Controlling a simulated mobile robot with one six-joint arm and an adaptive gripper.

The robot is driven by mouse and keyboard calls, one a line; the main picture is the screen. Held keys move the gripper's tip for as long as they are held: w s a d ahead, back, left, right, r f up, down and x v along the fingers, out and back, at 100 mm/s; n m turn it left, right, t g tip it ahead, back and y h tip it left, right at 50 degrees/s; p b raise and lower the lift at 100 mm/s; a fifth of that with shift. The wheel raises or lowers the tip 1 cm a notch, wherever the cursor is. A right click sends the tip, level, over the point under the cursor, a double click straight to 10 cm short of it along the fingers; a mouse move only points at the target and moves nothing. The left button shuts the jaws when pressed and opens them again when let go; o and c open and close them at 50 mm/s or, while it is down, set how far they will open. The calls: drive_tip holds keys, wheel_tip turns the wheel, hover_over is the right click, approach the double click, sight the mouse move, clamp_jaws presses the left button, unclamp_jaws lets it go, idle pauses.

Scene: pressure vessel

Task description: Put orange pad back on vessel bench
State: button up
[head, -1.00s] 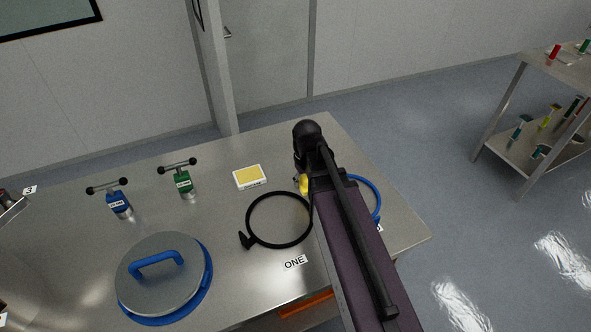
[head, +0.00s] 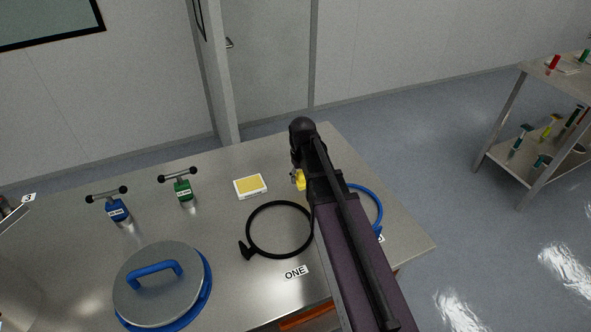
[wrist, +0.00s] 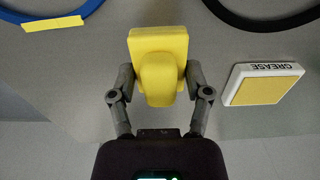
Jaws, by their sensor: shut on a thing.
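My gripper (wrist: 160,82) is shut on a yellow pad (wrist: 158,47) with a rounded yellow grip, one finger on each side of it. In the head view the yellow pad (head: 300,180) shows partly beside my arm, over the far right part of the steel vessel bench (head: 222,228). Whether it touches the bench is unclear. An orange thing (head: 306,318) shows partly below the bench's front edge; its shape is mostly hidden.
A white grease tray (head: 250,186) with a yellow top lies left of the pad. A black ring (head: 248,230) and a blue ring (head: 379,205) lie nearby. A blue-rimmed lid (head: 155,290), a green clamp (head: 183,190) and a blue clamp (head: 117,210) are further left.

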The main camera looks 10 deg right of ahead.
drive_tip(key=w, duration=0.7)
drive_tip(key=shift+w+f+b, duration=0.2)
drive_tip(key=shift+f+b, duration=0.1)
drive_tip(key=shift+f, duration=0.05)
drive_tip(key=shift+w, duration=0.1)
drive_tip(key=shift+w, duration=0.25)
drive_tip(key=shift+w+f+b, duration=0.15)
drive_tip(key=shift+f+b, duration=0.35)
drive_tip(key=shift+w+f+b, duration=0.15)
drive_tip(key=shift+f+b, duration=0.3)
drive_tip(key=shift+f, duration=0.05)
drive_tip(key=shift+f+b, duration=0.85)
drive_tip(key=shift+b, duration=0.05)
drive_tip(key=shift+f, duration=0.15)
drive_tip(key=o, duration=1)
drive_tip(key=shift+r, duration=0.25)
